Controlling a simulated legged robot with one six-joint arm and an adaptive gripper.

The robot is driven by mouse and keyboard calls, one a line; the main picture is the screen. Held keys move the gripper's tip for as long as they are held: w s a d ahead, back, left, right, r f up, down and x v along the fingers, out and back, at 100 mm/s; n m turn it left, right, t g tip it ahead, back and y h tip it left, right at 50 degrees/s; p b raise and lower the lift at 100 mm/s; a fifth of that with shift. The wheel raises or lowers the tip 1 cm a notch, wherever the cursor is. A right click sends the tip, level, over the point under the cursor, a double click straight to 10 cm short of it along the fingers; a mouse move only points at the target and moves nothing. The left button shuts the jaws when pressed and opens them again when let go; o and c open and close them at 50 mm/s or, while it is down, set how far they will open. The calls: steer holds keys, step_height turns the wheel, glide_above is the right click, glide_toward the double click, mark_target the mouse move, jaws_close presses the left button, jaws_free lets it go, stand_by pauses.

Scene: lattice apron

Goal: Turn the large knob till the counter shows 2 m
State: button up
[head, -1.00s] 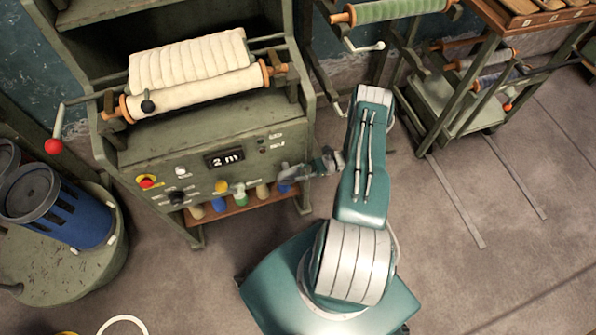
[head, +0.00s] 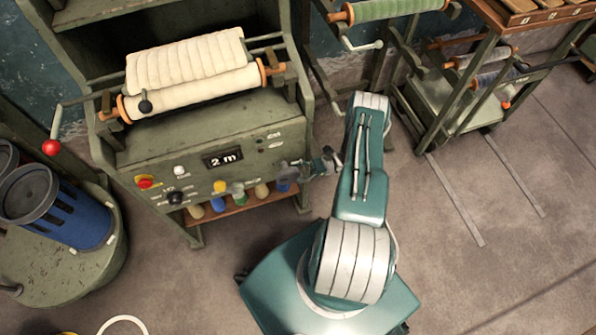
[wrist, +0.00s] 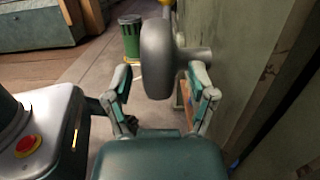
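The counter (head: 222,158) on the front of the green machine reads 2 m. The large grey knob (wrist: 160,60) is seen edge-on in the wrist view, standing off the green panel on a short shaft. My gripper (wrist: 162,82) has its two fingers spread wide, one on each side of the knob, with a visible gap on the left. Whether the right finger touches the shaft side is hard to tell. In the head view my gripper (head: 292,168) is at the right end of the panel, too small there to separate clearly from the knob.
The panel also carries a red button (head: 145,182), a small black knob (head: 175,197) and a yellow button (head: 219,186). A shelf of coloured spools (head: 240,201) lies below. Open floor (head: 450,270) lies to the right.

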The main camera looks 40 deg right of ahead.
steer(key=v, duration=1.2)
steer(key=shift+s+f, duration=0.1)
steer(key=shift+f, duration=0.05)
stand_by(0.4)
